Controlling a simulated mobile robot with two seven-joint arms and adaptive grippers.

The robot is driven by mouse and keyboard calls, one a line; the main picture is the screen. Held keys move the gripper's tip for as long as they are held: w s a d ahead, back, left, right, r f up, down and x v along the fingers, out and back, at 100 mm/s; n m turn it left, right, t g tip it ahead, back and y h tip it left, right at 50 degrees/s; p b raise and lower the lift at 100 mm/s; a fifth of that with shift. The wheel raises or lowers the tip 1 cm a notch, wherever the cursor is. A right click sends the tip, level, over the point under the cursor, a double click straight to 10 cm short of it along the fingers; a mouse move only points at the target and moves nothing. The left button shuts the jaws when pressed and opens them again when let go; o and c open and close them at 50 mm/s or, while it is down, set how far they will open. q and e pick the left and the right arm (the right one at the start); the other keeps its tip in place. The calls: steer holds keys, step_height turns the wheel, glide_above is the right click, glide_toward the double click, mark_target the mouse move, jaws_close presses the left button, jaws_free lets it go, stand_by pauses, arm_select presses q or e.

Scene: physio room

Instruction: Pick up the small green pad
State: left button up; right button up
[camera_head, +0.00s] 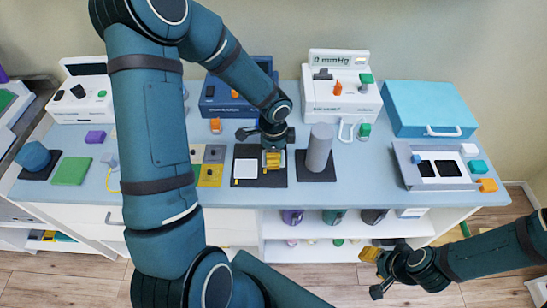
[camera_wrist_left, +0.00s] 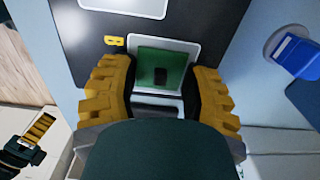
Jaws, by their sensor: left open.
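The small green pad (camera_wrist_left: 147,66) lies on a dark board (camera_wrist_left: 205,22) inside a pale-outlined square, with a small dark patch at its middle. My left gripper (camera_wrist_left: 163,92) is open, with one yellow finger on either side of the pad's near part. I cannot tell whether the fingers touch it. In the head view my left gripper (camera_head: 271,160) points down over the right half of the dark board (camera_head: 262,182) and hides the pad. My right gripper (camera_head: 372,270) hangs low in front of the shelf, away from the pad; its opening is unclear.
A grey cylinder (camera_head: 319,148) stands on a dark base just right of the board. Yellow and grey tiles (camera_head: 210,174) lie to its left. A larger green square (camera_head: 71,171) lies at the far left. A blue case (camera_head: 430,108) and a grey tray (camera_head: 402,160) stand at right.

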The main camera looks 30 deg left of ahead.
arm_select(q)
jaws_close()
stand_by(0.4)
step_height(320, 180, up, 10)
steer(key=p, duration=0.2)
stand_by(0.3)
